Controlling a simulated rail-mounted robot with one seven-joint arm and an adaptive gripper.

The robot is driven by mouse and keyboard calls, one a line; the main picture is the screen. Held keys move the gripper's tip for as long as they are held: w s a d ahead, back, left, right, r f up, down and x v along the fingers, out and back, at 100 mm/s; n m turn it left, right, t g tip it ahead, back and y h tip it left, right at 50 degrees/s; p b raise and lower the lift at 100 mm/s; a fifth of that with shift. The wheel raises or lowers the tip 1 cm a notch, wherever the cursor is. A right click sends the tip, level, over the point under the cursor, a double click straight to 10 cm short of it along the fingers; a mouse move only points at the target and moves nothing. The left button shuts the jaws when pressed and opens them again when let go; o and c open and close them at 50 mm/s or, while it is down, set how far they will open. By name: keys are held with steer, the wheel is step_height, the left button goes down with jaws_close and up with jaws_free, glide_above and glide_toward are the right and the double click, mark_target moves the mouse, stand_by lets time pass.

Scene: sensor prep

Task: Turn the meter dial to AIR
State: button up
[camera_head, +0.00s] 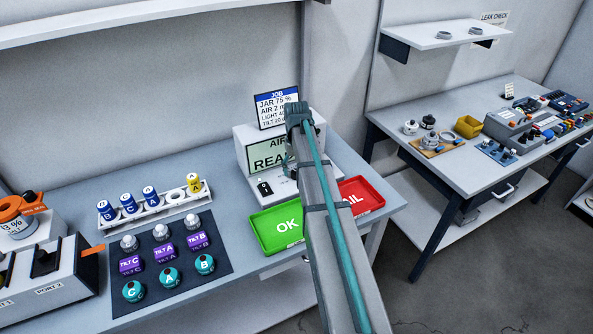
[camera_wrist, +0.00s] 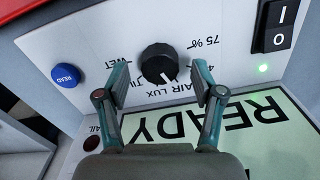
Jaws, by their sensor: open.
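The meter (camera_head: 256,143) stands at the back of the bench in the head view, partly hidden behind my arm. Its screen reads AIR and READY. In the wrist view its dial (camera_wrist: 158,62) is a black ribbed knob with a white mark angled down and slightly right, toward the upside-down printing around AIR and LUX. Some labels are hidden by my fingers. My gripper (camera_wrist: 159,76) is open, with one teal fingertip on each side of the dial. I cannot tell whether either fingertip touches it.
In the wrist view, a blue READ button (camera_wrist: 65,75) lies left and a black rocker switch (camera_wrist: 273,28) upper right, above a green light. Green OK (camera_head: 283,230) and red (camera_head: 361,196) trays sit before the meter. Sensors stand on a dark mat (camera_head: 190,285) at left.

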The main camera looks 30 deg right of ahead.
step_height(320, 180, up, 11)
stand_by(0.4)
steer(key=shift+f, duration=0.1)
